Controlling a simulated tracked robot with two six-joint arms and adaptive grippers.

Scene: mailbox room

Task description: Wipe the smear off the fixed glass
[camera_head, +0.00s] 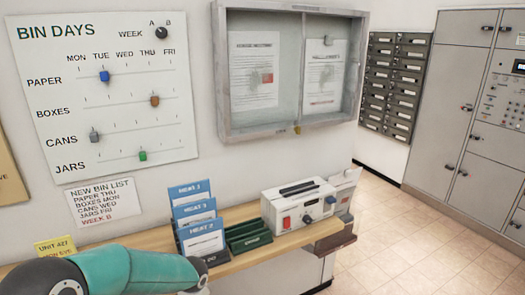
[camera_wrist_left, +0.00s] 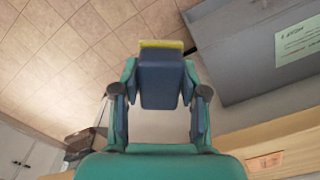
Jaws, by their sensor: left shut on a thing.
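A grey-framed glass notice case (camera_head: 222,75) hangs on the wall in the head view, with two printed sheets behind its glass. My right gripper is not in view.
Below the case, a wooden shelf (camera_head: 250,258) carries blue cards (camera_head: 195,210), a green rack (camera_head: 248,236) and a white switch box (camera_head: 302,208). A BIN DAYS board (camera_head: 110,30) hangs left. Grey lockers (camera_head: 440,90) stand right; tiled floor (camera_head: 400,265) is clear.

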